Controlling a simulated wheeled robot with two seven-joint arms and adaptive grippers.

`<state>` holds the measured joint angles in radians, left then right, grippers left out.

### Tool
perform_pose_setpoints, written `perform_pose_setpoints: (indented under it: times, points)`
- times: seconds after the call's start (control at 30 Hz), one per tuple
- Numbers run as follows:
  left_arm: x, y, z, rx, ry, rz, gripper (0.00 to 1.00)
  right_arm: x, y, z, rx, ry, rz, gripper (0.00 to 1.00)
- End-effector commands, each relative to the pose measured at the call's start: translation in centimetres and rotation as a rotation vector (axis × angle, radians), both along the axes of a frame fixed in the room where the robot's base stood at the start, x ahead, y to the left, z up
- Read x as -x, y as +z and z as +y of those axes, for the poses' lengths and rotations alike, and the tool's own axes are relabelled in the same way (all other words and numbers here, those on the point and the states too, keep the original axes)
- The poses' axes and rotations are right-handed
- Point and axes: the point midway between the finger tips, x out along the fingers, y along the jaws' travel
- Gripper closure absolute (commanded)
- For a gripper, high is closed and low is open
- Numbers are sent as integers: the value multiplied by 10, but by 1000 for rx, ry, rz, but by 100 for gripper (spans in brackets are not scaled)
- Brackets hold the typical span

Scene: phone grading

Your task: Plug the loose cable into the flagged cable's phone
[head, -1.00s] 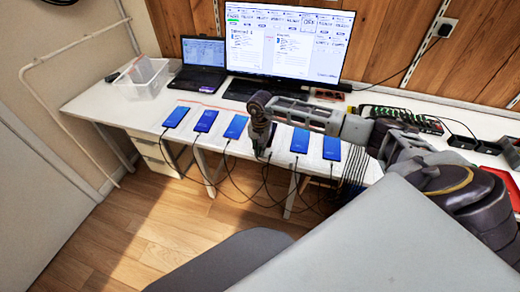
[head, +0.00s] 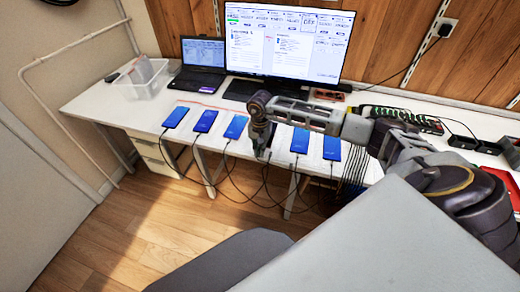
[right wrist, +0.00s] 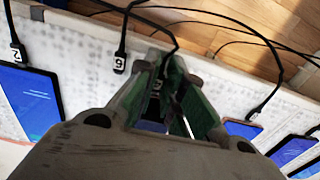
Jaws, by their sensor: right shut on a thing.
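My right gripper (head: 262,152) is over the front of the desk, between the third phone from the left (head: 235,127) and the phone to its right (head: 300,140). In the right wrist view it (right wrist: 176,100) is shut on a dark cable end with a small white tag. Blue shows between the fingers, but I cannot tell whether the plug is in a phone. A cable tagged 6 (right wrist: 120,62) lies beside the gripper; its end is hidden. A cable tagged 2 (right wrist: 16,53) runs to a phone (right wrist: 28,97). My left gripper is out of view.
More blue phones (head: 174,117) lie in the row, with cables hanging off the desk's front edge. A monitor (head: 285,43), a laptop (head: 202,62) and a clear bin (head: 143,86) stand behind. A green-trimmed strip (head: 385,112) and black boxes (head: 463,142) are at right.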

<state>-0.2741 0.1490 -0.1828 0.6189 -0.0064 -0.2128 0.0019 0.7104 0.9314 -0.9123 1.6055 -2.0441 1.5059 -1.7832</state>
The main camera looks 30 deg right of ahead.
Motion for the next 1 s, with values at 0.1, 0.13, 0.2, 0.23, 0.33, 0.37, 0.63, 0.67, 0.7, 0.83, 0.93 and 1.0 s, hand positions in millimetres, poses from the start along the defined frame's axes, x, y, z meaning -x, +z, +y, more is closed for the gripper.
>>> perform_pose_setpoints:
  times: [0.1, 0.13, 0.2, 0.23, 0.33, 0.37, 0.63, 0.67, 0.7, 0.83, 0.93, 1.0]
  points:
    - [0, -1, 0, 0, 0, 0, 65, 0, 0, 0, 0, 0, 0, 99]
    - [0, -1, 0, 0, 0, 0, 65, 0, 0, 0, 0, 0, 0, 99]
    - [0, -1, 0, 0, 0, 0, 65, 0, 0, 0, 0, 0, 0, 99]
    - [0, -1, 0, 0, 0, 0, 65, 0, 0, 0, 0, 0, 0, 99]
    - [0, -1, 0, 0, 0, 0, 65, 0, 0, 0, 0, 0, 0, 99]
    - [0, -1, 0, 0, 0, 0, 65, 0, 0, 0, 0, 0, 0, 99]
    - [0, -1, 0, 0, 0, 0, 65, 0, 0, 0, 0, 0, 0, 99]
    - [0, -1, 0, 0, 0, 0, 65, 0, 0, 0, 0, 0, 0, 99]
    - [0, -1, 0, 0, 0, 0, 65, 0, 0, 0, 0, 0, 0, 99]
    - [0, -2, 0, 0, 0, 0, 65, -1, 0, -1, 0, 0, 0, 99]
    - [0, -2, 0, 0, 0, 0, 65, -1, 0, -1, 0, 0, 0, 87]
    - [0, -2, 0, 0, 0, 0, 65, -1, 0, -1, 0, 0, 0, 78]
